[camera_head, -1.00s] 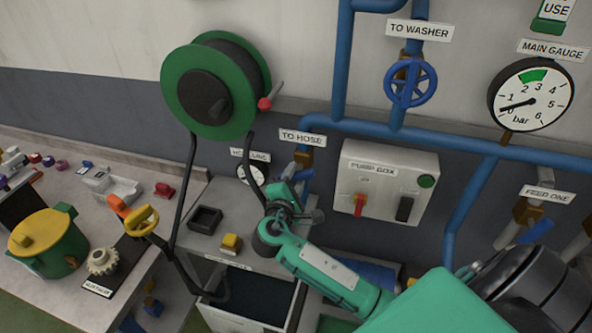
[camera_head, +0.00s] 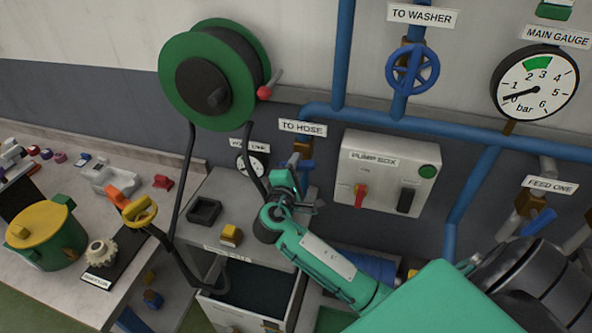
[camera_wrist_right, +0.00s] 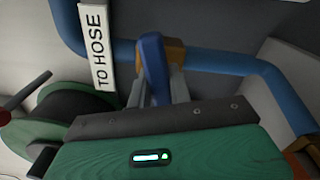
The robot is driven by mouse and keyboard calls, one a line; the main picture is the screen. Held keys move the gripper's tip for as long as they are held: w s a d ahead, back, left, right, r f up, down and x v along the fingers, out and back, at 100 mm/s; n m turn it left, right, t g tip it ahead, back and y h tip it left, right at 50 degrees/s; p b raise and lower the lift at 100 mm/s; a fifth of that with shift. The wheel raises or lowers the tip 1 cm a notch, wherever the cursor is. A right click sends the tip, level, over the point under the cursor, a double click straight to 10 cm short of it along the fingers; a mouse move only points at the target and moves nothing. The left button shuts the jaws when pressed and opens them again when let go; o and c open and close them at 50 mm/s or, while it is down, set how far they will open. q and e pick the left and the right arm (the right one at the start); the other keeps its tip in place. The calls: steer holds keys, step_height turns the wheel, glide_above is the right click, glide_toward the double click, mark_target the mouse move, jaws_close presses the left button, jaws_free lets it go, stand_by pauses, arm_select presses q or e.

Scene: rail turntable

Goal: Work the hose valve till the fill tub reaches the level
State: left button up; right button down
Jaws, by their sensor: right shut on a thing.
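The hose valve stands under the TO HOSE sign (camera_head: 302,128), on a blue pipe. My right gripper (camera_head: 291,188) is at this valve, shut on its blue handle (camera_wrist_right: 153,65), which stands up between the fingers in the right wrist view. The arm hides part of the valve in the head view. The fill tub (camera_head: 235,318) is the pale open box below, with a dark surface inside; I cannot read its level exactly. The black hose (camera_head: 180,265) hangs into its left side. My left gripper is not in view.
A green hose reel (camera_head: 180,55) is on the wall. The pump box (camera_head: 385,175) is right of the valve. The main gauge (camera_head: 535,85) needle points low, below the green band. A bench (camera_head: 100,190) at left holds a yellow-lidded green pot (camera_head: 45,235) and small parts.

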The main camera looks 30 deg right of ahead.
steer(key=m+b, duration=0.2)
steer(key=shift+f+m+b, duration=0.3)
steer(key=shift+b, duration=0.1)
steer(key=shift+r+m+b, duration=0.25)
steer(key=shift+m+b, duration=0.1)
steer(key=shift+m, duration=0.05)
steer(key=c, duration=1.3)
jaws_free()
steer(key=b+v, duration=0.4)
steer(key=v, duration=0.9)
steer(key=shift+s+a, duration=0.25)
steer(key=shift+a, duration=0.1)
